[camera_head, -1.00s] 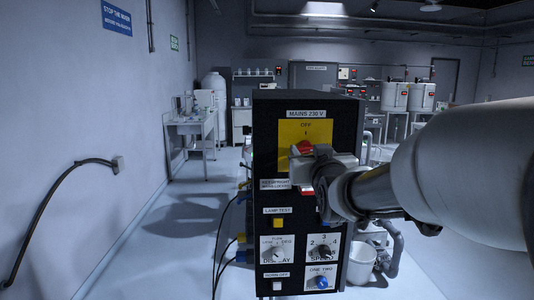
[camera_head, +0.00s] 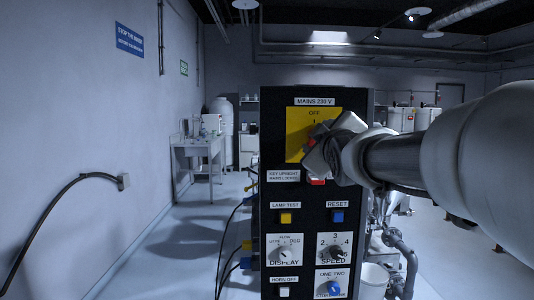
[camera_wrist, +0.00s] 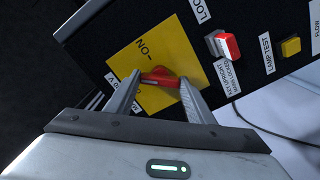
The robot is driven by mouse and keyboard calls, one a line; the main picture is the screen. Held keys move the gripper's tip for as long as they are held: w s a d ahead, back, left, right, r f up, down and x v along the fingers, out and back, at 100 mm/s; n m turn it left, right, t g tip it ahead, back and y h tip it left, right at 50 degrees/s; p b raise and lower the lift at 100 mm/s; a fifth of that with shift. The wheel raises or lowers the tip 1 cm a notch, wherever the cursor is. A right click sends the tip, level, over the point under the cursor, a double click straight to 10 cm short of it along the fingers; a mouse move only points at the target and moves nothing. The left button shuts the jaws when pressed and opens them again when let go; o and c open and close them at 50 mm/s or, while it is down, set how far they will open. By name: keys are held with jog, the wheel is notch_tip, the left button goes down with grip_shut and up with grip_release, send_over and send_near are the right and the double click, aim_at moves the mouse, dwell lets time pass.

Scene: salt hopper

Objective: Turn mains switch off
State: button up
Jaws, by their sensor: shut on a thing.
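The mains switch is a red rotary handle (camera_wrist: 160,76) on a yellow plate (camera_wrist: 142,62). In the wrist view the handle sits between the two fingers of my gripper (camera_wrist: 159,82), which is shut on it.
The black control panel (camera_head: 310,228) carries a lamp test button (camera_head: 286,217), a blue reset button (camera_head: 337,216), a display knob (camera_head: 285,254) and a speed knob (camera_head: 336,253). Open floor lies left of the panel.

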jog(key=n+b, duration=0.3)
jog(key=n, duration=0.1)
jog(key=shift+f+n, duration=0.15)
jog(key=shift+n, duration=0.15)
jog(key=shift+n+b, duration=0.7)
jog(key=shift+n, duration=0.9)
jog(key=o, duration=1.1)
jog(key=shift+c, duration=0.2)
jog(key=s+p, duration=0.2)
jog(key=s, duration=1.5)
jog(key=shift+s+p, duration=0.2)
jog(key=shift+p, duration=0.1)
